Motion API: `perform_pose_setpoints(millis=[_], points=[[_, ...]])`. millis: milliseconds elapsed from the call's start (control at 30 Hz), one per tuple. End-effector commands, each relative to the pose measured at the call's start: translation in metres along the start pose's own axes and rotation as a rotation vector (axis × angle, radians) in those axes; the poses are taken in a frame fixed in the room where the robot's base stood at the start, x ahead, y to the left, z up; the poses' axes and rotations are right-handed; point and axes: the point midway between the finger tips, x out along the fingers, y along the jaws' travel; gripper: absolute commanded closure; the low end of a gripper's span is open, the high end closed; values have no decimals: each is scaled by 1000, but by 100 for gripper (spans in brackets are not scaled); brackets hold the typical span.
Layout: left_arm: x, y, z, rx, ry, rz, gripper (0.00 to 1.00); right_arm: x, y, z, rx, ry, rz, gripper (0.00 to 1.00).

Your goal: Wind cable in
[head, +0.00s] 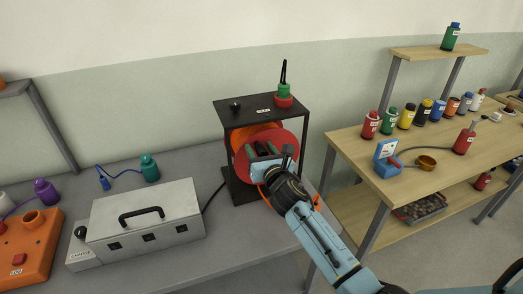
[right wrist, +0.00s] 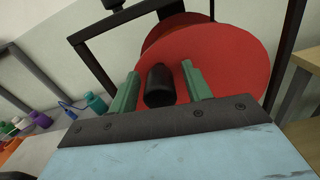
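The cable reel (head: 284,143) has a red round side plate and sits inside a dark open frame (head: 232,111) on the grey bench. Orange cable (head: 240,135) shows behind the red plate. My right gripper (head: 265,149) is at the face of the reel. In the right wrist view the red plate (right wrist: 225,60) fills the upper middle, and a black crank knob (right wrist: 159,86) stands between the two green fingers of the right gripper (right wrist: 160,90). The fingers are open, with a gap on both sides of the knob. A bit of orange (head: 316,202) shows beside my right wrist. My left gripper is out of view.
A grey box with a black handle (head: 150,235) stands left of the reel, joined to a dark cord (head: 212,197). An orange unit (head: 30,245) is at far left. A wooden table (head: 350,150) with several bottles stands right, across a gap.

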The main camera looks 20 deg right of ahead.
Motion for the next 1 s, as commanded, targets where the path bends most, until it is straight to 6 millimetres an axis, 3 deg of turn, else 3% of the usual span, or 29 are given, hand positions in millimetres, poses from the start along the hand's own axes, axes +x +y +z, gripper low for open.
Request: perform_pose_setpoints(millis=[367, 467, 800, 1000], points=[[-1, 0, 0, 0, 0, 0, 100, -9, 0, -1, -1, 1, 1, 51], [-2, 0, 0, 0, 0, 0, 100, -23, 0, -1, -1, 2, 2, 51], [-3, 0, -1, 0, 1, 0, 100, -96, 0, -2, -1, 3, 1, 51], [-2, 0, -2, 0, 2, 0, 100, -124, 0, -1, 0, 2, 1, 51]])
